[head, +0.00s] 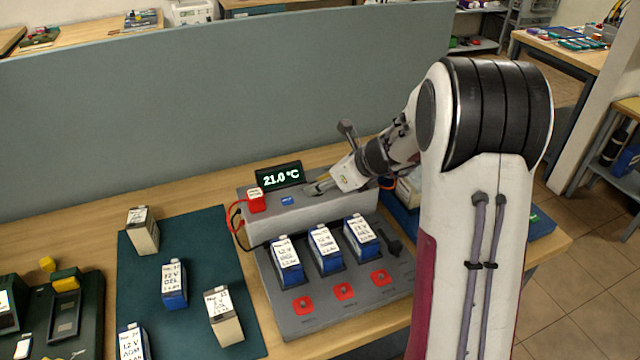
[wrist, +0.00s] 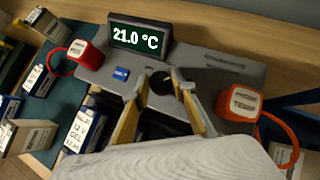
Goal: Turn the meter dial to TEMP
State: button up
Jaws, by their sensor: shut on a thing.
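The grey meter box (head: 290,222) stands at the back of the bench. Its display (head: 279,177) reads 21.0 °C, also legible in the wrist view (wrist: 139,39). The dark round dial (wrist: 160,84) is on the meter's top, right of a small blue button (wrist: 121,74). My gripper (head: 318,187) reaches down from the right. In the wrist view my gripper (wrist: 160,77) has a finger on either side of the dial and is shut on it. The dial's pointer and markings are hidden or too small to read.
A red block with a cable (head: 256,200) sits on the meter's left end; an orange-red labelled block (wrist: 239,103) is at its right. Three batteries (head: 325,250) stand in the grey rack in front. More batteries stand on the dark mat (head: 195,235). A grey-green partition (head: 220,110) rises behind.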

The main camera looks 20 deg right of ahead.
dwell(0.3)
jog(key=o, duration=1.1)
jog(key=shift+d+v, duration=0.2)
jog(key=shift+v, duration=5.8)
jog(key=shift+w, duration=0.15)
